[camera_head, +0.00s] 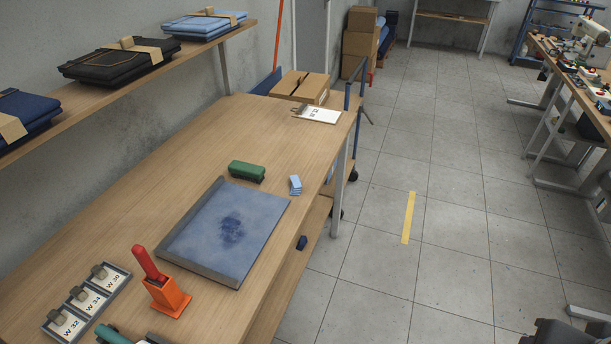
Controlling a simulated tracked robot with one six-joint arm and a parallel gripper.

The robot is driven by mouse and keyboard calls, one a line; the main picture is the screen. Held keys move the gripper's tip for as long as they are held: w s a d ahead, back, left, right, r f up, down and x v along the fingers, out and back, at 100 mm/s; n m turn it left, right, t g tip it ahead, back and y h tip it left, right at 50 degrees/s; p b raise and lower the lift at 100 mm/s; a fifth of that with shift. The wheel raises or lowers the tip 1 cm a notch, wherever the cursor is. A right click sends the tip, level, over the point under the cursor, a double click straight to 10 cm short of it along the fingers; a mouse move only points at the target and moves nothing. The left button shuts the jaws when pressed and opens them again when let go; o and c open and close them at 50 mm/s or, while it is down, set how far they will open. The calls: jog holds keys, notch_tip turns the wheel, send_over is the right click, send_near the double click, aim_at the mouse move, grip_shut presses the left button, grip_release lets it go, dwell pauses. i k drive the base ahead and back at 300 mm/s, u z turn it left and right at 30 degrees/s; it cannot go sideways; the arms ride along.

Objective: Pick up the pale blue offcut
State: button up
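A small pale blue piece (295,185), which looks like the offcut, lies on the wooden table near its right edge. It seems to be folded or stacked cloth, and it rests just beyond the far right corner of a grey-edged tray (211,276). Nothing covers it.
A green block (247,171) lies left of the offcut. A blue stained cloth (250,213) covers the tray. Nearer are an orange stand with a red handle (163,288) and labelled cards (88,300). A clipboard (318,115) and carton (302,87) stand farther back.

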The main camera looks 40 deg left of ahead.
aim_at(296, 186)
jog(key=i, duration=2.7)
jog(key=u, duration=2.5)
